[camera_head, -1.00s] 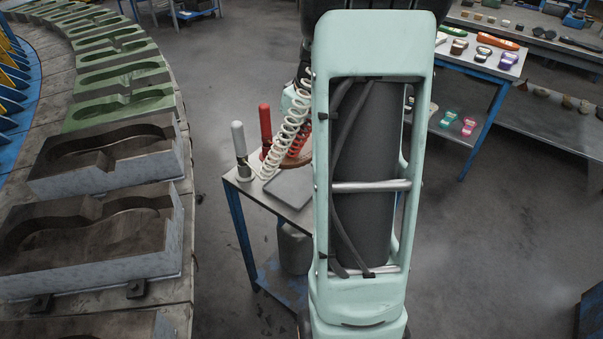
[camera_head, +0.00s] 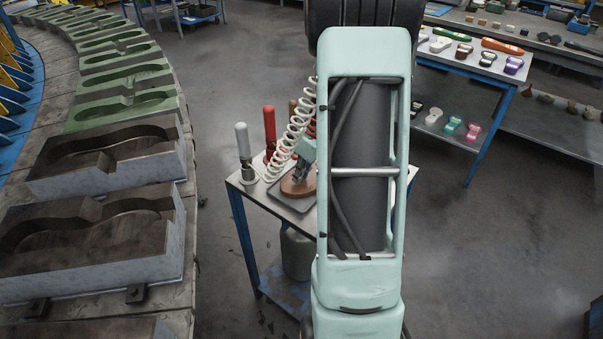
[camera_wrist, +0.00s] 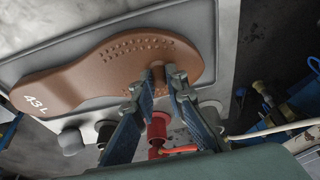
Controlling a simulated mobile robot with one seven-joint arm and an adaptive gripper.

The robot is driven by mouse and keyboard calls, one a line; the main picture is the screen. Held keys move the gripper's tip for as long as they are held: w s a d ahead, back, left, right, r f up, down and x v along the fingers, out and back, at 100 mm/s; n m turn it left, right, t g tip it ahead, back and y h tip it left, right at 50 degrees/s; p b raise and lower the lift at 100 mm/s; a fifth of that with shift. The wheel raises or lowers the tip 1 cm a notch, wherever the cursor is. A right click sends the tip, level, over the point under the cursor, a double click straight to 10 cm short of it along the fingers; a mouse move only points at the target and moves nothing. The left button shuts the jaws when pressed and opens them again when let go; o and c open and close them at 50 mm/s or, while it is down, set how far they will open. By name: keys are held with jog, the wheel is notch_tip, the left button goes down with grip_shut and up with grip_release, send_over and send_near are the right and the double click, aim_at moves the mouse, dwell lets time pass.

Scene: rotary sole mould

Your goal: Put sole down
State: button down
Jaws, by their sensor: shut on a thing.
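The brown sole (camera_wrist: 110,68), marked "43 L" with rows of small bumps, shows nearly whole in the wrist view. My gripper (camera_wrist: 160,75) is shut on it at a small brown stub near its right end. In the head view the sole (camera_head: 291,187) is over the grey plate (camera_head: 276,200) on the small blue-legged table (camera_head: 243,189). My gripper (camera_head: 304,158) is above it, partly hidden by my arm. The sole looks about flat and low to the plate. I cannot tell whether it touches.
White-handled (camera_head: 242,145) and red-handled (camera_head: 269,128) tools stand upright at the table's back left. Dark sole moulds (camera_head: 105,235) and green ones (camera_head: 120,105) line the curved bench at left. A shelf table (camera_head: 455,62) with coloured items is at right. The floor between is clear.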

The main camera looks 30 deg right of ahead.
jog(key=shift+r, duration=0.1)
jog(key=shift+f, duration=0.2)
jog(key=c, duration=1.9)
grip_release()
jog(key=shift+r, duration=0.1)
jog(key=shift+c, duration=0.2)
jog(key=shift+r, duration=0.15)
jog(key=shift+r, duration=0.3)
jog(key=v, duration=0.6)
jog(key=shift+s+r, duration=0.25)
jog(key=shift+r, duration=0.15)
